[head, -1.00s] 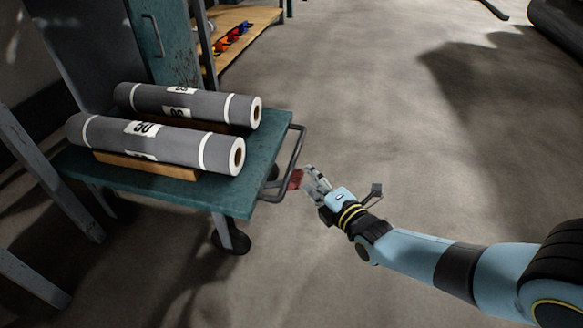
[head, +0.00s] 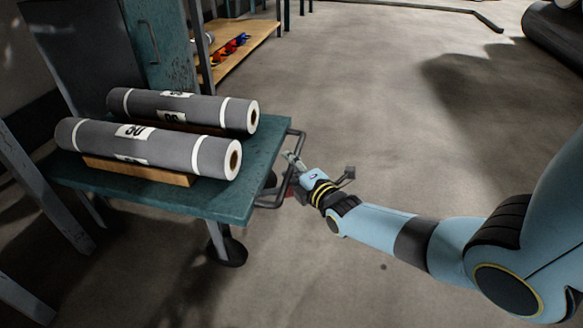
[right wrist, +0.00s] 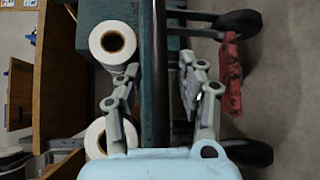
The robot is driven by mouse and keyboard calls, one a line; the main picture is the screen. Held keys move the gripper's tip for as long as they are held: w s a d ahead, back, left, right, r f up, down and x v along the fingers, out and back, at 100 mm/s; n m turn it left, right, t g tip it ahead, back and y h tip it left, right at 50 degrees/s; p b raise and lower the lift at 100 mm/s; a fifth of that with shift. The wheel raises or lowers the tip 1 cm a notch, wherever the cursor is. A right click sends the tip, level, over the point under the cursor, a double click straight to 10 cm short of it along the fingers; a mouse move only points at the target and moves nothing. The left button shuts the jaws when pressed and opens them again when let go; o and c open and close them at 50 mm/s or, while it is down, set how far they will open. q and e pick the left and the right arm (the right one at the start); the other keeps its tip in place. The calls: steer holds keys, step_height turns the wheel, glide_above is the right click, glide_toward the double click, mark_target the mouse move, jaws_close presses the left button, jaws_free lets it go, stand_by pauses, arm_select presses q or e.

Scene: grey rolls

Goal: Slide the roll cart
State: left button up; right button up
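The roll cart (head: 215,205) has a teal deck on dark wheels and a dark bar handle (head: 297,146) on its right end. Two grey rolls (head: 150,148) with white bands lie on it over wooden blocks; their white ends (right wrist: 113,42) show in the right wrist view. My right gripper (head: 290,160) is at the handle. In the right wrist view its fingers (right wrist: 158,80) are spread, with the dark handle bar (right wrist: 160,30) between them; I cannot tell whether they touch it. My left gripper is not in view.
A red part (right wrist: 232,75) is by the cart's wheels, beside my right finger. Grey metal legs (head: 45,185) stand left of the cart. A teal cabinet (head: 155,45) and a wooden shelf (head: 245,45) stand behind. The floor to the right is largely clear.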

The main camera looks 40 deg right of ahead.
jaws_close()
steer(key=shift+r, duration=0.1)
stand_by(0.5)
